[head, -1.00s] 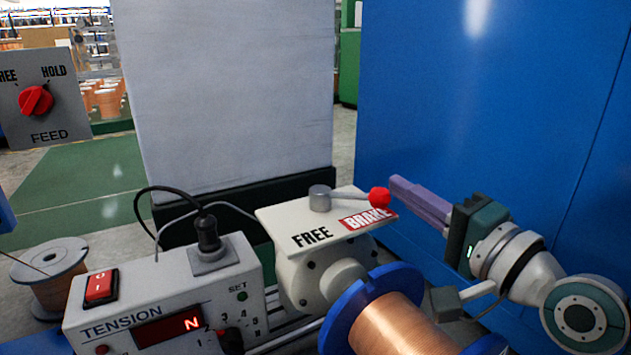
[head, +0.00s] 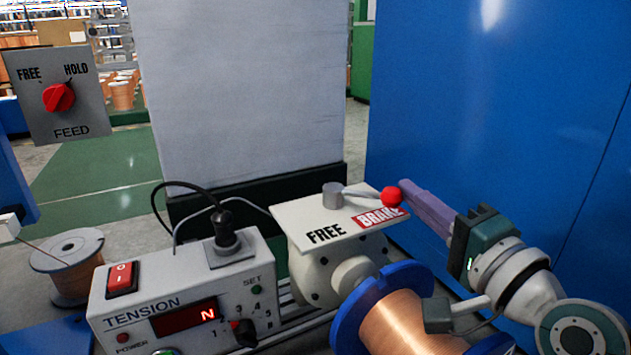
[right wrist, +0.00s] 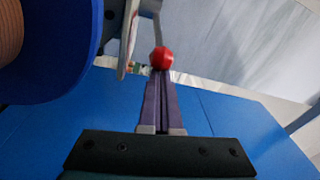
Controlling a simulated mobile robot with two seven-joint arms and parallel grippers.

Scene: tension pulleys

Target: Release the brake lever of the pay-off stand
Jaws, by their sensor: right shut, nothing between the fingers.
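The brake lever's red ball knob (head: 392,197) sits at the end of a thin arm from a grey pivot (head: 333,195) on a white plate (head: 300,213). The lever points right, with its knob above the red BRAKE label (head: 380,218); the FREE label (head: 326,233) is to the left. My right gripper (head: 403,186) is shut and empty, its purple fingertips right beside the knob on its right side. In the right wrist view the knob (right wrist: 162,59) is just beyond the fingertips (right wrist: 160,72); contact is unclear. My left gripper is not in view.
A copper spool with blue flanges (head: 345,330) lies below the plate. A TENSION box (head: 180,290) stands left of it. A FEED panel with a red knob (head: 59,97) is at upper left. A blue wall (head: 500,100) stands behind my right arm.

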